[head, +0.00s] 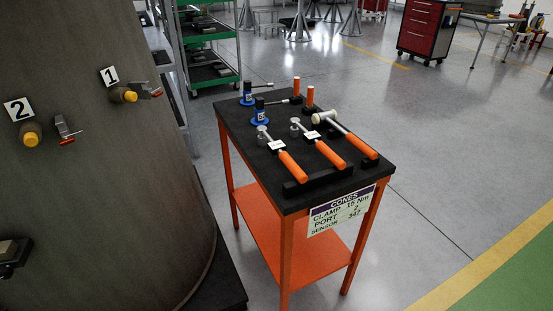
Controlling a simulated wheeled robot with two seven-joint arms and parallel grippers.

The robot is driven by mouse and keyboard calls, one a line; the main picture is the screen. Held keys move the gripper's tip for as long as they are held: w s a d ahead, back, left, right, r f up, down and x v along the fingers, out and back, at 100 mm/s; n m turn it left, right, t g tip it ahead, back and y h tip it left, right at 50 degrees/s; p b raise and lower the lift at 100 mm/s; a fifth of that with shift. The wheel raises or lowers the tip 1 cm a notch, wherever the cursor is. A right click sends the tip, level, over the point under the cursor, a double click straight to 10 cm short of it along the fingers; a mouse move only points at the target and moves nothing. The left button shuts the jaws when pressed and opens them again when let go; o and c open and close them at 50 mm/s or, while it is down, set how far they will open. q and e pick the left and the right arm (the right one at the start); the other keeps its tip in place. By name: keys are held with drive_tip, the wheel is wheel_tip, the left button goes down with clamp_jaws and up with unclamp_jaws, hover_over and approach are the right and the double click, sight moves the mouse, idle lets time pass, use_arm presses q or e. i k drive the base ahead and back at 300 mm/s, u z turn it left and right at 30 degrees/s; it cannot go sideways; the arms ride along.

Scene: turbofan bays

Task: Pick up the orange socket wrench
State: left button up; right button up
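Two socket-type wrenches with orange handles and metal heads lie on the black top of an orange-legged cart. The left one (291,166) has its head towards the back left and a white label on its shaft. The right one (329,153) lies alongside it, also with a white label. The labels are too small to read. Both rest on black holders. Neither of my grippers is in view.
The cart top (238,131) also holds a pale-headed hammer (325,118) at right, blue-based bottles (260,110) and upright orange-handled tools (297,87) at back. A sign (342,209) hangs in front. A large dark cylinder (110,190) stands left.

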sight(275, 147)
drive_tip(key=k, duration=0.35)
drive_tip(key=z, duration=1.2)
drive_tip(key=i, duration=1.05)
drive_tip(key=u, duration=2.4)
